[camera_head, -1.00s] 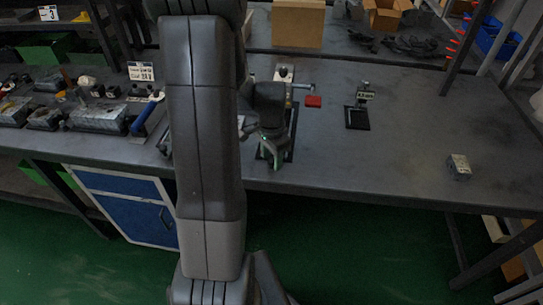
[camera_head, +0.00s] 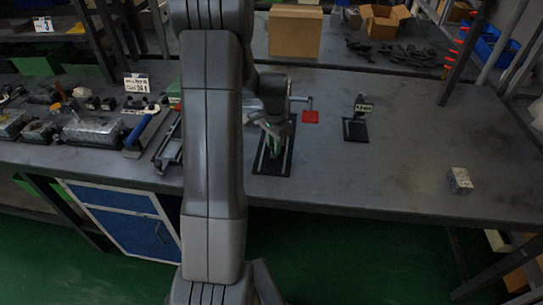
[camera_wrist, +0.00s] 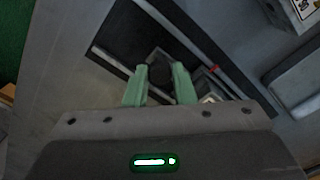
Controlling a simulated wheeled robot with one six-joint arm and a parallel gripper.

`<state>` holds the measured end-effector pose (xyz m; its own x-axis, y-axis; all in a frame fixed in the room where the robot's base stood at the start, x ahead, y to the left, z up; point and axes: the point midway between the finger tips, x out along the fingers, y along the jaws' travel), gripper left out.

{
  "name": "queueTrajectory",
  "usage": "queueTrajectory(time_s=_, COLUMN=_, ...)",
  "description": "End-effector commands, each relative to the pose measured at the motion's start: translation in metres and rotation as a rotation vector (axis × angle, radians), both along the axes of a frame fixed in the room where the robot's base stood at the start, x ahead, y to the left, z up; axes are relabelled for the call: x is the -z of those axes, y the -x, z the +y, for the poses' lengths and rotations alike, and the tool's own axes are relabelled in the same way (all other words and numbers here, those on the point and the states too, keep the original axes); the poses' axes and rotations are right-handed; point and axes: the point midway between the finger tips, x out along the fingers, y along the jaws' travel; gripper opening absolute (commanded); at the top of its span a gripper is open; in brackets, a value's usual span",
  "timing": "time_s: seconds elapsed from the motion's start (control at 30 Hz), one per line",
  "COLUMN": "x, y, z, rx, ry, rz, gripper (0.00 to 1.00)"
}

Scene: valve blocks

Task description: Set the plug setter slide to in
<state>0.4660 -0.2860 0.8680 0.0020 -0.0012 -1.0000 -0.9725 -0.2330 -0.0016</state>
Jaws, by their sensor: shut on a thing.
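The plug setter (camera_head: 285,168) has a black base plate with a light rail, lying on the bench at the middle of the head view. In the wrist view its dark plate and pale rail (camera_wrist: 115,58) run diagonally. My gripper (camera_head: 271,146) is over the far part of this plate. In the wrist view my gripper's green fingers (camera_wrist: 160,84) are closed on both sides of a dark round knob (camera_wrist: 160,67), which appears to be the slide's handle. The back of the plug setter is hidden behind my arm and gripper in the head view.
A red piece (camera_head: 310,117) on a metal arm sticks out right of the plug setter. A small labelled stand (camera_head: 356,129) is farther right, and a metal block (camera_head: 459,180) lies near the right edge. Metal parts (camera_head: 95,131) crowd the left.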

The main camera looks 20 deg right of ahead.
Motion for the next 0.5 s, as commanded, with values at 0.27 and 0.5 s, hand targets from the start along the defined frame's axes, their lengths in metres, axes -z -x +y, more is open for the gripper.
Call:
queueTrajectory(time_s=0.27, x=0.001, y=-0.024, z=-0.015, rx=0.0, ry=-0.003, rz=0.005, gripper=0.0)
queueTrajectory(time_s=0.5, x=0.001, y=-0.026, z=-0.016, rx=-0.001, ry=0.0, rz=0.0, gripper=0.0)
